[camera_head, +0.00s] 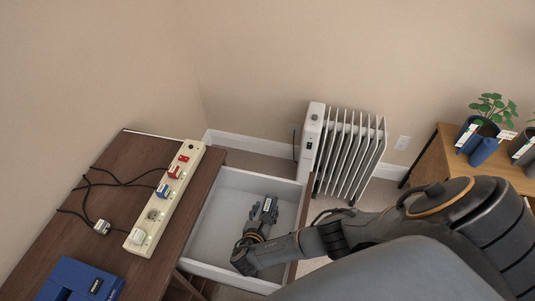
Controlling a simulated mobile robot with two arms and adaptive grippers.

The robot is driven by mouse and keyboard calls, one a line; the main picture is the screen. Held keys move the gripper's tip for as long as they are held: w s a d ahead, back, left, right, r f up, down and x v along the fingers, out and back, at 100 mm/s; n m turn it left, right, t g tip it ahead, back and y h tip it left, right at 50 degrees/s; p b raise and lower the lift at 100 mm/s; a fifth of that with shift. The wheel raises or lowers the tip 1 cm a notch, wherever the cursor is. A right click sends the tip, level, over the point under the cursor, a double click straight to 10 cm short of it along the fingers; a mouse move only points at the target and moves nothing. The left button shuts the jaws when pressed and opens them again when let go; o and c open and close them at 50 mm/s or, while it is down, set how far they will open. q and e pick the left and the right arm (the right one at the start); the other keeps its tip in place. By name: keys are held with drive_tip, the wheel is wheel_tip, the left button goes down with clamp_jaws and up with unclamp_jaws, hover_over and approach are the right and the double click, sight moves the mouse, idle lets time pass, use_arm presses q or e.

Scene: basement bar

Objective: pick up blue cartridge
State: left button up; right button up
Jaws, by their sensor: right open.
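My right gripper (264,208) hangs over the open drawer, with its arm coming in from the right. It is open. A small white patch shows at its fingers; I cannot tell whether it belongs to the gripper or to something below it. I cannot make out a blue cartridge inside the drawer; the gripper and forearm hide part of its floor. A blue cylinder (482,152) stands by the plant on the right table, and a blue box-like object (78,281) lies at the bottom left; I cannot tell whether either is the cartridge. My left gripper is not in view.
The grey-white drawer (207,233) is pulled out from the brown desk (115,160). A power strip (163,207) with several plugs and black cables lies near the desk edge. A white radiator (342,155) stands behind the drawer. A potted plant (490,110) stands on the wooden table (444,150).

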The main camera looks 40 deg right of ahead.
clamp_jaws()
drive_tip(key=shift+r, duration=0.1)
